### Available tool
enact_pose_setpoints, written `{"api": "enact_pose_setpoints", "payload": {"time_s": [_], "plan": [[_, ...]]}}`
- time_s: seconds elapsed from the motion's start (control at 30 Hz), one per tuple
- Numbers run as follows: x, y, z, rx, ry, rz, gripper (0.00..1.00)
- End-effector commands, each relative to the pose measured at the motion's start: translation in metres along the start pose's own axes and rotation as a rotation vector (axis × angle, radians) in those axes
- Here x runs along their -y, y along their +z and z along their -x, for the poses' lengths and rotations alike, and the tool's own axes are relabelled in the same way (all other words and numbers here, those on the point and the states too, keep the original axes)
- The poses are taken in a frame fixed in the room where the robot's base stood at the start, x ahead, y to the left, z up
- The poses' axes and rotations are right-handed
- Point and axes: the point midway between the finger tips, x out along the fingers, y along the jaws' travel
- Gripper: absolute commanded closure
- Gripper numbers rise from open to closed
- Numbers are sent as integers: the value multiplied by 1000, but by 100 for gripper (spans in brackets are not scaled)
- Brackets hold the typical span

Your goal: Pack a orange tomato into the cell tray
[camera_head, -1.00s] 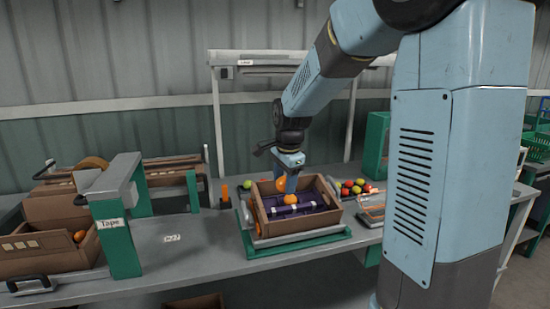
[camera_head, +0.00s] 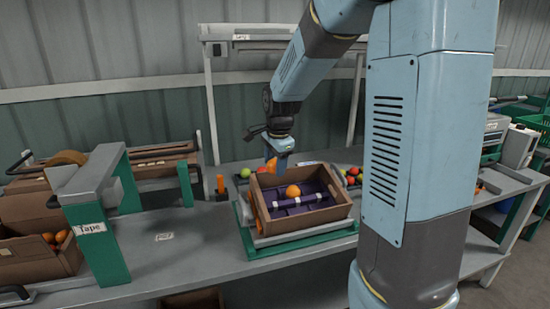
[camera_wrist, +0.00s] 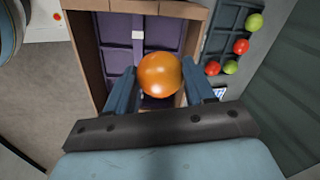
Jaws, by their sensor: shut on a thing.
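My gripper (camera_head: 274,161) is shut on a shiny orange tomato (camera_head: 270,166), held above the far left part of a brown carton (camera_head: 312,218). In the wrist view the held tomato (camera_wrist: 160,75) sits between both fingers. The purple cell tray (camera_head: 315,206) lies inside the carton, and its cells also show in the wrist view (camera_wrist: 117,58). Another orange tomato (camera_head: 293,190) sits in the tray near its middle; I cannot make it out in the wrist view, where the held tomato and gripper cover part of the tray.
The carton stands on a green-edged stand (camera_head: 305,240). Red and green tomatoes (camera_wrist: 241,46) lie in a dark tray (camera_wrist: 222,32) beside it. A tape machine (camera_head: 95,210) and a box of orange fruit (camera_head: 45,262) are at left.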

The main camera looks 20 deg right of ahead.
Motion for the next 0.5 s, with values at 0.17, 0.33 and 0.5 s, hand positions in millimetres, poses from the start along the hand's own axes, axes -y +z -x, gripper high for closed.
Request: {"api": "enact_pose_setpoints", "payload": {"time_s": [0.17, 0.33, 0.5], "plan": [[0, 0, -18, 0, 2, -1, 61], [0, 0, -34, 0, 1, -1, 61], [0, -1, -51, 0, 1, -1, 61]]}}
